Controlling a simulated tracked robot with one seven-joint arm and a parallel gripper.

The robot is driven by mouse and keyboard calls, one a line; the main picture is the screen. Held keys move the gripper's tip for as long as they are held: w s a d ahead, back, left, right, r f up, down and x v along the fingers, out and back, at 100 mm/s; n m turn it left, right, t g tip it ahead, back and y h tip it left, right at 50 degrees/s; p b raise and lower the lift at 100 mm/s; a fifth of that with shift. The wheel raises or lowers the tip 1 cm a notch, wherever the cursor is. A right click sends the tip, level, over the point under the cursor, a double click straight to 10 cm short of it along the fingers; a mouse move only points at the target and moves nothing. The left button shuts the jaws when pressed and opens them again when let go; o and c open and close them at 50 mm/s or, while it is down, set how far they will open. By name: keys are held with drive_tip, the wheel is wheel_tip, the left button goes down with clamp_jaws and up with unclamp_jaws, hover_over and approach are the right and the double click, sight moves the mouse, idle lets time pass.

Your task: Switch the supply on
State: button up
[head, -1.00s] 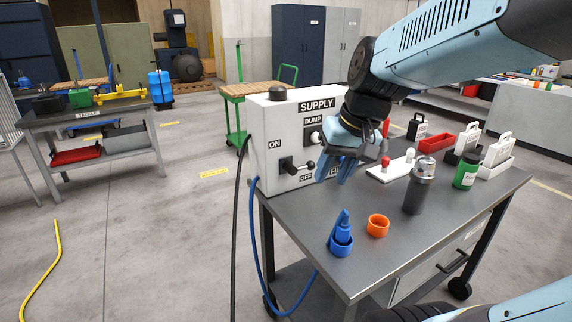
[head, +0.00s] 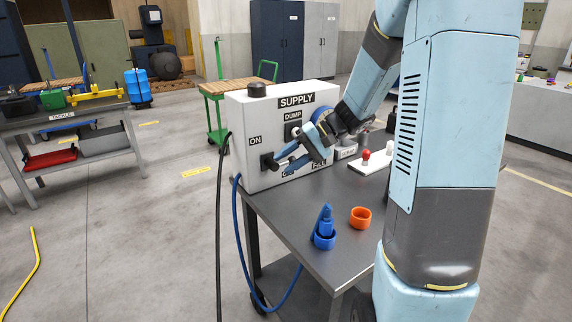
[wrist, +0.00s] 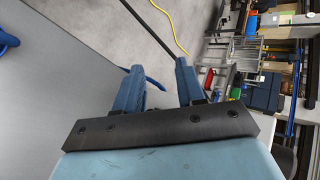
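The supply box (head: 240,110) is a white cabinet on the left end of the grey table, with labels SUPPLY, DUMP and ON readable. Its supply switch (head: 267,161) is a black block with a lever, below the ON label (head: 255,140). My gripper (head: 283,162) is at the box's front, just right of the switch block. Its blue fingers partly hide the lever and the lower label, so I cannot tell the lever's exact position or whether they touch it. The wrist view shows the two fingers (wrist: 158,85) apart with a gap between; no lever shows there.
A white plate with red and white knobs (head: 372,162) lies to the right. Black and blue hoses (head: 239,225) hang at the left edge.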

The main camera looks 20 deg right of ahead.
sight(287, 163)
drive_tip(key=w+d+f+m+t+y, duration=0.4)
drive_tip(key=w+d+f+t, duration=0.2)
drive_tip(key=w+d+f, duration=0.45)
drive_tip(key=shift+r+x, duration=0.35)
drive_tip(key=shift+x, duration=1.15)
drive_tip(key=shift+r+x, duration=0.3)
drive_tip(key=shift+x, duration=1.25)
drive_tip(key=shift+r+x, duration=0.35)
drive_tip(key=shift+x, duration=1.15)
drive_tip(key=shift+w, duration=0.2)
drive_tip(key=shift+c, duration=0.2)
clamp_jaws()
